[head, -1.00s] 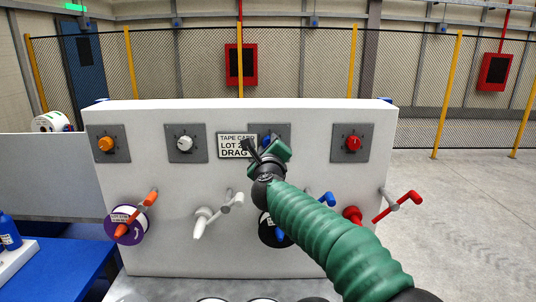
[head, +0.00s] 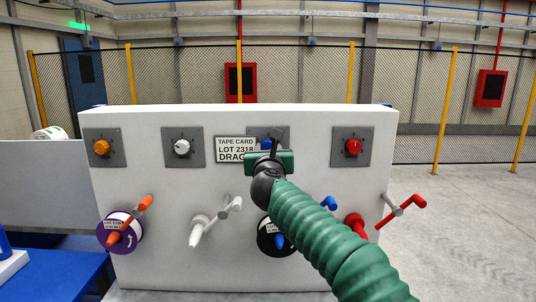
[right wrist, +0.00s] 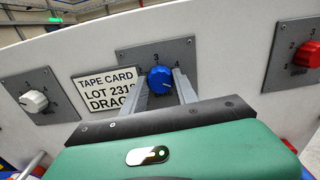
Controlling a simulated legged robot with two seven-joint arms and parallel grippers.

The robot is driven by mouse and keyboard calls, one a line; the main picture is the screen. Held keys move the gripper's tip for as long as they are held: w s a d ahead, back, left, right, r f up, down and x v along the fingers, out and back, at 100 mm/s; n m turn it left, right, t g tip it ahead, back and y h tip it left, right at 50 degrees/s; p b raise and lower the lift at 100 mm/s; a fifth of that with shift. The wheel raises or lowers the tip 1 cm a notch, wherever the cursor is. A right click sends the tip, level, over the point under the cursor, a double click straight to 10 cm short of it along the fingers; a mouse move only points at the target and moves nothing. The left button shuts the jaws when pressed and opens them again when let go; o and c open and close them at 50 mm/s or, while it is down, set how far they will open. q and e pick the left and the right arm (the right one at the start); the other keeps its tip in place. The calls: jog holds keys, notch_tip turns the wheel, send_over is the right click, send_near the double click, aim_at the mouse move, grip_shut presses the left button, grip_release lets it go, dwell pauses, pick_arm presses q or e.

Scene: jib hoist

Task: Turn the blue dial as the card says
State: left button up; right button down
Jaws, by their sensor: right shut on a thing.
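The blue dial (right wrist: 160,80) sits on a grey plate on the white panel. The numerals 3 and 4 show above it; its exact setting is hard to read. In the head view the blue dial (head: 265,145) is mostly hidden behind my right gripper (head: 272,142). In the right wrist view my right gripper (right wrist: 162,84) has one finger on each side of the dial and is shut on it. My left gripper is out of view.
On the same panel are an orange dial (head: 101,147), a white dial (head: 182,147) and a red dial (head: 353,146). Below are crank handles, including an orange one (head: 129,222) on a purple reel and a red one (head: 403,211). A blue surface (head: 60,275) lies lower left.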

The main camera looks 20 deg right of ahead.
jog(key=shift+f+m, duration=0.3)
jog(key=shift+m, duration=0.1)
jog(key=c, duration=1.2)
grip_release()
jog(key=shift+w, duration=0.1)
jog(key=shift+o, duration=1.3)
jog(key=shift+w, duration=0.1)
jog(key=shift+r, duration=0.15)
jog(key=shift+s, duration=0.25)
jog(key=b+v, duration=0.4)
jog(key=v, duration=1.2)
jog(key=shift+s, duration=0.2)
jog(key=shift+w+a, duration=0.1)
jog(key=shift+a, duration=0.05)
